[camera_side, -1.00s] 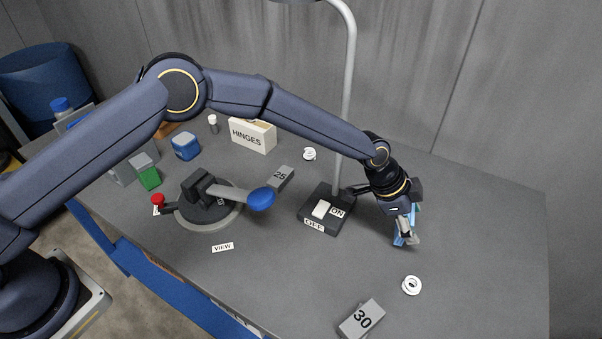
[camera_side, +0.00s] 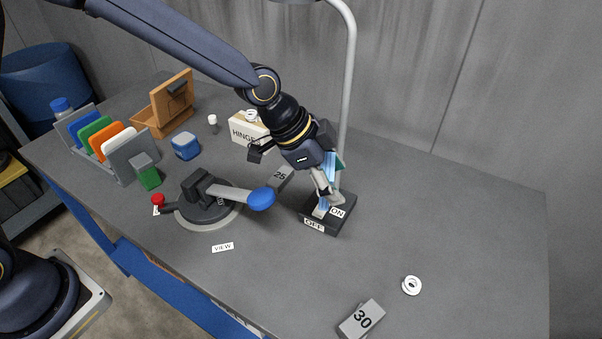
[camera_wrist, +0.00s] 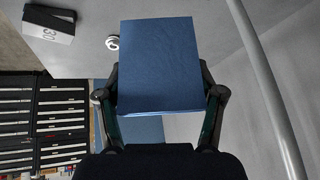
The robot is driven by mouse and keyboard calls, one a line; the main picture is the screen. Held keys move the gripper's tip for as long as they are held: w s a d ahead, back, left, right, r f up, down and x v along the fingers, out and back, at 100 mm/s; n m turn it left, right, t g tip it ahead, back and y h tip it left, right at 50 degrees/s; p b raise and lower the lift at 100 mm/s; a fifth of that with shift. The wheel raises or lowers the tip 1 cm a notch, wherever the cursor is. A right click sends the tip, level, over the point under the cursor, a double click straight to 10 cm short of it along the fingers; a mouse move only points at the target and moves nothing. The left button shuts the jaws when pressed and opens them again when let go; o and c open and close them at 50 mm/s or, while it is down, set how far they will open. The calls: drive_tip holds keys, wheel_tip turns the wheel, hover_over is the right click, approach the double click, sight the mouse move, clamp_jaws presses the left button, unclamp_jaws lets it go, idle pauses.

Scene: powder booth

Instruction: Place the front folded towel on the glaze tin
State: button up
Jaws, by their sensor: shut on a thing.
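My gripper (camera_side: 325,198) is shut on a flat blue rectangular thing (camera_wrist: 160,65), which fills the middle of the wrist view between the two fingers. In the side view only narrow light-blue parts of it (camera_side: 330,165) show between the fingers. From its look I cannot tell whether it is a folded towel. In the side view the gripper points down in front of the lamp's switch base (camera_side: 314,225); I cannot tell its exact height. I cannot make out a glaze tin or another towel in either view.
The lamp pole (camera_side: 348,100) rises close by the gripper. Left are a clamp-like tool with a blue handle (camera_side: 261,199), a HINGES box (camera_side: 243,131), a blue block (camera_side: 185,146), a rack of coloured slabs (camera_side: 135,150) and an open wooden box (camera_side: 148,122). The table's right is mostly clear.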

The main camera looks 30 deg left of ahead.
drive_tip(key=w+a+r+n+t+y, duration=0.1)
drive_tip(key=w+a+n, duration=0.1)
drive_tip(key=a, duration=0.6)
drive_tip(key=w+a+r+n, duration=0.1)
drive_tip(key=w+a+n, duration=0.1)
drive_tip(key=a, duration=0.6)
drive_tip(key=s+a+r+n+t+y, duration=0.15)
drive_tip(key=s+a+n, duration=0.35)
drive_tip(key=a, duration=0.9)
drive_tip(key=s+a+r+n+y, duration=0.25)
drive_tip(key=s+a+n, duration=0.2)
drive_tip(key=a, duration=0.95)
hover_over(187, 136)
drive_tip(key=shift+y, duration=0.4)
drive_tip(key=f, duration=1)
drive_tip(key=shift+s+d, duration=0.1)
drive_tip(key=shift+s, duration=0.2)
drive_tip(key=shift+w+f, duration=0.15)
drive_tip(key=shift+f, duration=0.85)
drive_tip(key=shift+w+f, duration=0.15)
drive_tip(key=shift+f, duration=0.8)
drive_tip(key=shift+f, duration=0.1)
drive_tip(key=o, duration=0.9)
